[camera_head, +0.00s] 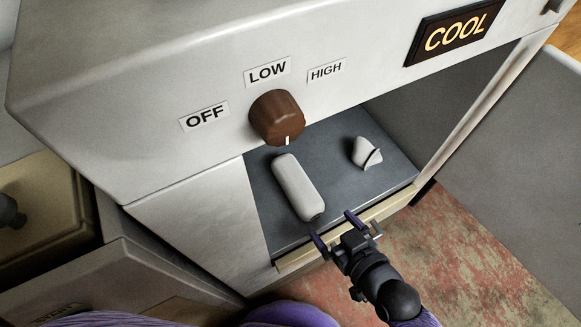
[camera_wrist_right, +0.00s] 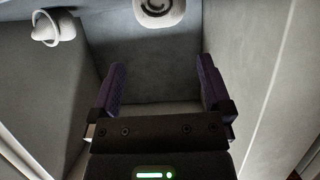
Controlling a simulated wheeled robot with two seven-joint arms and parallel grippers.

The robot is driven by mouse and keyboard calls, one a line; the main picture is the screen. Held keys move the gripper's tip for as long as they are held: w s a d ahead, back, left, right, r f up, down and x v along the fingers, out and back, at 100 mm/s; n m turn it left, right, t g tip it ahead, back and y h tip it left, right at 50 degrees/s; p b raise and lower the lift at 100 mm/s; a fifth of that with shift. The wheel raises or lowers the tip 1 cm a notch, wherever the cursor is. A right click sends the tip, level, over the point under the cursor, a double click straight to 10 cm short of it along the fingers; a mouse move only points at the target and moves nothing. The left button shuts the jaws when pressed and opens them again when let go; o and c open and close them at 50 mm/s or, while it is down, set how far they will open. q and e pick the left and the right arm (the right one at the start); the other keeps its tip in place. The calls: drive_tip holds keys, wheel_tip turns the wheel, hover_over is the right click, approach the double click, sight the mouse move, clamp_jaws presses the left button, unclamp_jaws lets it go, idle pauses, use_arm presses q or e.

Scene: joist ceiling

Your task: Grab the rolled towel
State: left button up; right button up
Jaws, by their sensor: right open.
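The rolled towel (camera_head: 297,187) is a white, rounded roll lying on the grey floor of an open compartment, in the head view. Its spiral end also shows at the top of the right wrist view (camera_wrist_right: 159,11), beyond the fingertips. My right gripper (camera_head: 333,228) is open and empty at the compartment's front edge, just short of the towel's near end. Its two purple fingers stand apart in the right wrist view (camera_wrist_right: 160,82) with nothing between them. My left gripper is not in view.
A second small white object (camera_head: 366,153) lies to the right in the compartment; it shows at upper left in the wrist view (camera_wrist_right: 53,27). The compartment has a pale front lip (camera_head: 388,207) and side walls. A brown knob (camera_head: 277,117) sticks out above the opening.

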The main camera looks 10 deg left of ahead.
sight(311, 202)
drive_tip(key=b+x, duration=0.2)
drive_tip(key=x, duration=0.2)
drive_tip(key=shift+w+a+f, duration=0.1)
drive_tip(key=shift+w+f, duration=0.05)
drive_tip(key=b+x, duration=0.3)
drive_tip(key=x, duration=0.1)
drive_tip(key=shift+w+a+f+b, duration=0.1)
drive_tip(key=shift+a+f+b, duration=0.1)
drive_tip(key=shift+f+b, duration=0.2)
drive_tip(key=shift+w+a, duration=0.2)
drive_tip(key=shift+w, duration=0.05)
drive_tip(key=shift+r, duration=0.25)
drive_tip(key=c, duration=1.1)
use_arm(q)
drive_tip(key=shift+g, duration=0.4)
drive_tip(key=f, duration=0.1)
drive_tip(key=s+f, duration=0.1)
drive_tip(key=f, duration=0.1)
drive_tip(key=s+d+f, duration=0.1)
drive_tip(key=f, duration=0.1)
drive_tip(key=shift+s+f, duration=0.15)
drive_tip(key=shift+f, duration=0.05)
